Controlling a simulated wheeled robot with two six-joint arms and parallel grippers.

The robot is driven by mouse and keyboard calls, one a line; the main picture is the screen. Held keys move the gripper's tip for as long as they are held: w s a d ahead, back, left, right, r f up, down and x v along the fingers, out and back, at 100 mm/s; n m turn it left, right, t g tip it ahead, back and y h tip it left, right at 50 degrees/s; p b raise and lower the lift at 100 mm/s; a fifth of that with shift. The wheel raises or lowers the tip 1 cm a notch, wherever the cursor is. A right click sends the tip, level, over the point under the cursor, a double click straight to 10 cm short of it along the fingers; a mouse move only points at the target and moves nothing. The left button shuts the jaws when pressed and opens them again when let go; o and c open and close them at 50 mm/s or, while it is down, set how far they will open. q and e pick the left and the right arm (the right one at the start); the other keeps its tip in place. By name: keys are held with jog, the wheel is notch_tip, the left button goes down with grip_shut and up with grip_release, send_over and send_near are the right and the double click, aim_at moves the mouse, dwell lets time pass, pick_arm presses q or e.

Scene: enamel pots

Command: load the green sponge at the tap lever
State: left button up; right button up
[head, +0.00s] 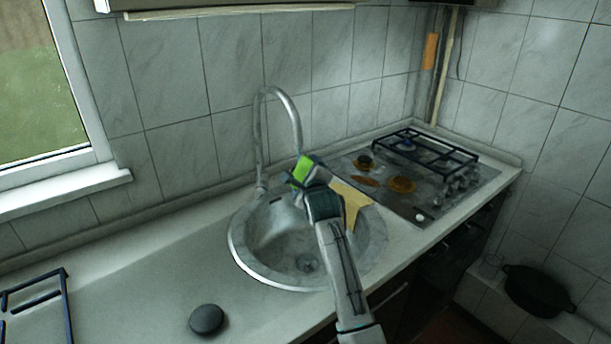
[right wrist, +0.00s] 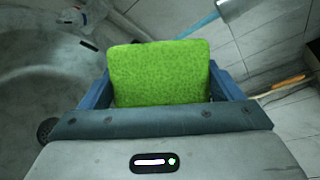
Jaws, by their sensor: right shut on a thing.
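The green sponge (head: 301,171) is in my right gripper (head: 304,168), which is shut on it above the back of the sink. In the right wrist view the sponge (right wrist: 160,72) sits between the two blue fingers of the right gripper (right wrist: 160,85). The tap (head: 279,92) is a tall curved metal spout at the back of the sink. Its base (head: 261,188) is left of the gripper, and the sponge looks apart from it. I cannot make out the lever clearly in the head view. My left gripper is not in view.
The round metal sink (head: 245,255) lies under my right arm, with a yellow cloth or board (head: 352,203) at its right. A hob (head: 440,187) with a black grate is further right. A dark round disc (head: 206,319) lies on the counter (head: 130,300). A blue-black grate (head: 66,300) is far left.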

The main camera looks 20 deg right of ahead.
jog(key=s+d+p, duration=0.2)
jog(key=s+p, duration=0.1)
jog(key=s, duration=0.4)
jog(key=shift+s+p, duration=0.3)
jog(key=shift+d, duration=0.1)
jog(key=shift+r, duration=0.1)
dwell(1.1)
jog(key=s+d+r+p, duration=0.1)
jog(key=s+r+p, duration=0.3)
jog(key=p, duration=0.1)
jog(key=shift+s+d, duration=0.2)
jog(key=shift+s, duration=0.2)
jog(key=shift+f, duration=0.1)
